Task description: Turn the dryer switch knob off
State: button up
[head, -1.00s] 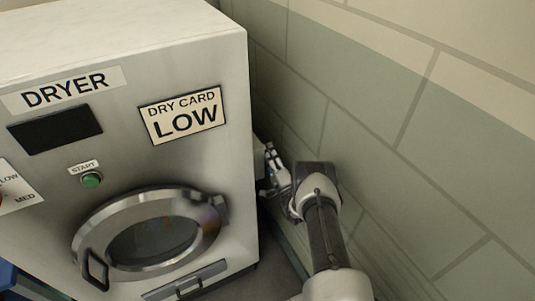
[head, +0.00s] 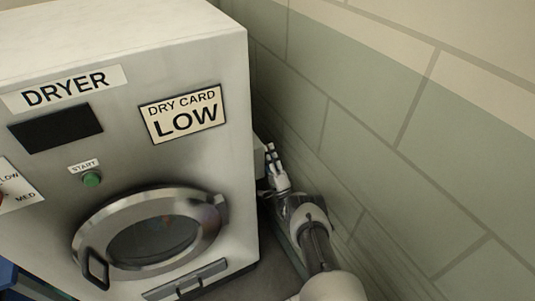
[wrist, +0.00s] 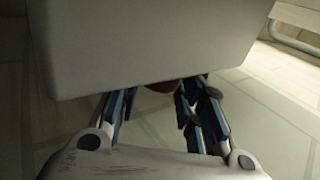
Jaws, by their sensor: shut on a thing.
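The dryer (head: 60,55) is a pale metal machine filling the left of the head view. A light grey box (head: 259,158) sticks out from its right side, near the wall. In the wrist view the grey box (wrist: 150,40) fills the upper middle, with the reddish knob (wrist: 163,86) partly showing under its lower edge. My gripper (head: 271,160) is at that box in the head view. In the wrist view its fingers (wrist: 162,92) sit on either side of the knob, shut on it. The box hides most of the knob and the fingertips.
The tiled wall (head: 400,130) runs close along the right, leaving a narrow gap beside the dryer. The round dryer door (head: 150,240), a green start button (head: 91,180) and a "LOW" dry card (head: 183,114) are on the front. A red dial (head: 2,195) is cut off at the left edge.

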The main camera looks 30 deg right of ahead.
jog(key=shift+r, duration=0.1)
jog(key=o, duration=1.1)
jog(key=shift+c, duration=0.2)
jog(key=v, duration=1.2)
